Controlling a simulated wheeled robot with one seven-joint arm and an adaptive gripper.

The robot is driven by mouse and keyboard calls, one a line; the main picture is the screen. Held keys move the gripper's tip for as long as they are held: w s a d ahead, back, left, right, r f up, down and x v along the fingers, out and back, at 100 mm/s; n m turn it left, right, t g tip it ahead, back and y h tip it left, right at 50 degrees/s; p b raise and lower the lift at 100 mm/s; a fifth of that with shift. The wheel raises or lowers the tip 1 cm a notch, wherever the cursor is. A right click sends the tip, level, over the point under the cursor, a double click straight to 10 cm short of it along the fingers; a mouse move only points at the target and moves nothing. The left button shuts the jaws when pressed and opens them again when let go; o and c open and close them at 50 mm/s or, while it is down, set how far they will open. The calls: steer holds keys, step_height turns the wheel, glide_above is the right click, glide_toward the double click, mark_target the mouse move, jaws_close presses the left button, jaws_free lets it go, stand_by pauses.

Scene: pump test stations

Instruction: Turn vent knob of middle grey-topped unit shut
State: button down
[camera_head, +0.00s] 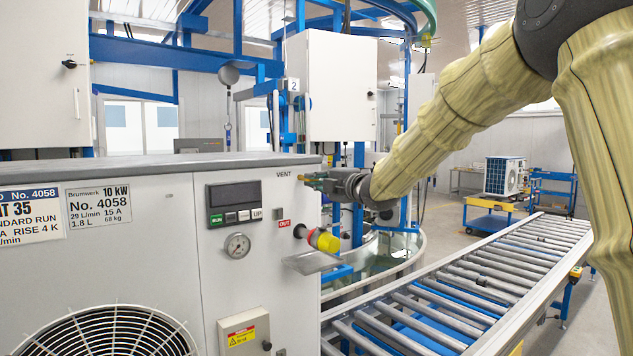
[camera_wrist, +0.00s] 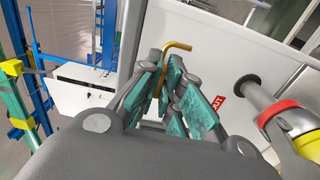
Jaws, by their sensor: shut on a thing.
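The grey-topped unit (camera_head: 258,258) stands in front of me in the head view, with the word VENT near its top right edge. My gripper (camera_head: 316,178) reaches in from the right to the side face near that label. In the wrist view my gripper (camera_wrist: 163,82) has its green pads closed around the vent knob (camera_wrist: 177,47), a brass-coloured piece with a bent rod. The bent end sticks out beyond the pads. The fingers hide the knob's base, and the knob is hardly visible in the head view.
Below the gripper, an outlet with a red ring and yellow cap (camera_head: 323,240) sticks out beside the OUT label; it also shows in the wrist view (camera_wrist: 290,125). A metal tray (camera_head: 312,262) juts out under it. A roller conveyor (camera_head: 460,285) runs along the right.

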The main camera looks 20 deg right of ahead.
steer(key=c, duration=1.6)
jaws_free()
steer(key=shift+d, duration=0.15)
steer(key=v, duration=1.2)
